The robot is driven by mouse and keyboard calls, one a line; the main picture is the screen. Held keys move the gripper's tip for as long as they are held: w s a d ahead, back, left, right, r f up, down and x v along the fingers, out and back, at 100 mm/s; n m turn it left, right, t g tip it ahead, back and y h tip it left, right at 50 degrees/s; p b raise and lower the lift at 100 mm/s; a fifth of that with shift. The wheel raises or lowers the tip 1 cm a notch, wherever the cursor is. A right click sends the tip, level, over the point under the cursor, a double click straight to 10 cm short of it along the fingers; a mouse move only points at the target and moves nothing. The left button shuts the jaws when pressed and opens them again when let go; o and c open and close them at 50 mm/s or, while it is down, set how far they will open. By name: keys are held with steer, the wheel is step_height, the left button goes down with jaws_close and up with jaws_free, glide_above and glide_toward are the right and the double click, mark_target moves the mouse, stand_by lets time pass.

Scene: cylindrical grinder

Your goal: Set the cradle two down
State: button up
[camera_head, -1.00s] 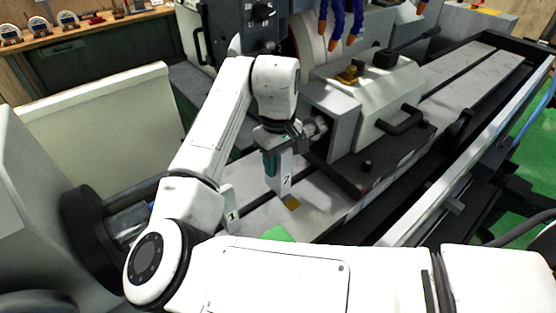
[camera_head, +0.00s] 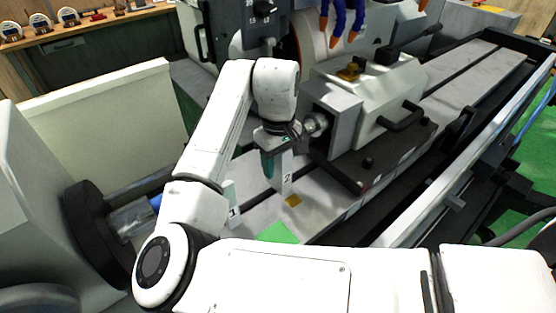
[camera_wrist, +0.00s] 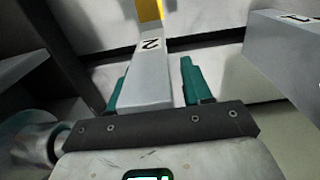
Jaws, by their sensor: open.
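Cradle two is a light grey block marked 2 (camera_head: 287,173), upright by the machine's table beside a yellow patch (camera_head: 292,200). My gripper also shows in the head view (camera_head: 274,160), above the table, with one teal finger seen. It is open around the block. Whether the block's foot touches the table I cannot tell. A similar block marked 1 (camera_head: 233,212) stands to the left; it also shows in the wrist view (camera_wrist: 290,45).
A grey headstock housing (camera_head: 385,100) with a black handle stands right of my gripper, close to it. A chuck with a clear cylinder (camera_head: 132,218) is at the left. A green patch (camera_head: 278,233) lies in front.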

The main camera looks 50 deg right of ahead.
steer(key=shift+s+d+f, duration=0.1)
steer(key=shift+f, duration=0.05)
step_height(320, 180, up, 14)
steer(key=shift+d+f, duration=0.1)
steer(key=shift+f, duration=0.1)
stand_by(0.5)
